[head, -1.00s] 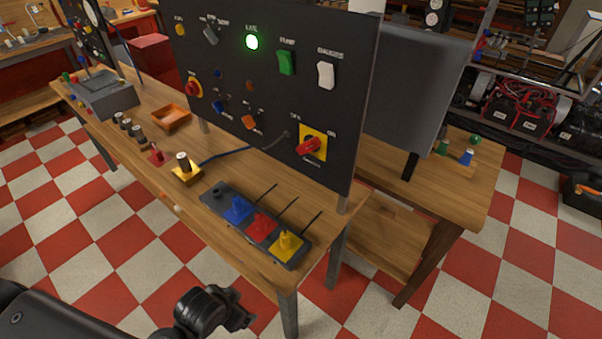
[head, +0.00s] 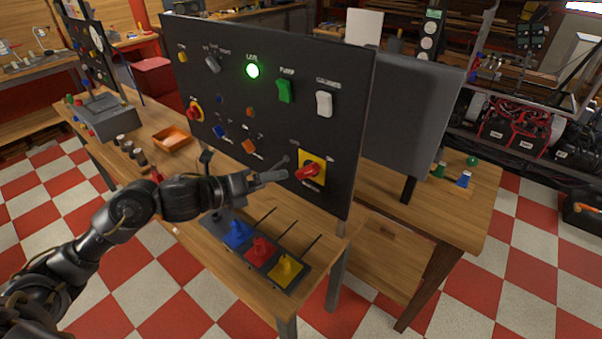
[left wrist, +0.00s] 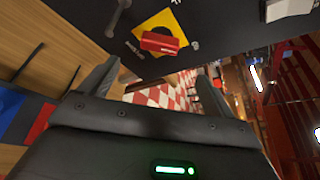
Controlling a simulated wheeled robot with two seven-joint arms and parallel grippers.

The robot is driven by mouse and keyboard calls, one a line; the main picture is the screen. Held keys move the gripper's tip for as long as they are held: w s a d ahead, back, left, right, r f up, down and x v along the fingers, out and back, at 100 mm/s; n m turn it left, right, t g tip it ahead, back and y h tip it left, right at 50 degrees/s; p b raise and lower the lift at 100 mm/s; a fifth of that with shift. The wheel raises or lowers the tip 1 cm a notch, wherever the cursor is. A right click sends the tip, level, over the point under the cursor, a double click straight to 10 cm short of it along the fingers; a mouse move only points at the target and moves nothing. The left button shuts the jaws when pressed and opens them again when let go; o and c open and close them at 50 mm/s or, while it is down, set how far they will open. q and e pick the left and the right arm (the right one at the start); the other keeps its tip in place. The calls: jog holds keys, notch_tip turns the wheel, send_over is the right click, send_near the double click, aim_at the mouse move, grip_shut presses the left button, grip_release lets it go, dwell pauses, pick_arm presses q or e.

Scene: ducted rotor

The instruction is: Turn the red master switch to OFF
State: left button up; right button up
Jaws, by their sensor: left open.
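The red master switch (head: 308,171) is a red handle on a yellow plate (head: 319,158), low at the right side of the black panel (head: 215,95). In the left wrist view the red handle (left wrist: 160,43) lies across its yellow plate, ahead of the fingers. I cannot read its labels well enough to tell its setting. My left gripper (head: 277,170) is just left of the switch, in front of the panel. In the left wrist view its fingers (left wrist: 155,84) are spread, with nothing between them. They appear apart from the handle. My right gripper is not in view.
A dark tray with blue, red and yellow pieces (head: 262,248) and upright thin rods lies on the bench below my left arm. A green lamp (head: 252,71), a green rocker (head: 285,91) and a white rocker (head: 324,104) sit higher on the panel. An orange tray (head: 172,138) stands further left.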

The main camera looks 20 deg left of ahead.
aim_at(303, 173)
pick_arm(q)
jog(key=p+x, duration=0.2)
jog(key=x, duration=0.7)
jog(key=shift+w+d+p, duration=0.15)
jog(key=shift+w+p, duration=0.15)
jog(key=shift+p, duration=0.1)
jog(key=shift+w+d+f, duration=0.25)
jog(key=shift+w+d, duration=0.15)
jog(key=shift+w, duration=0.05)
jog(key=shift+c, duration=0.4)
jog(key=c, duration=0.9)
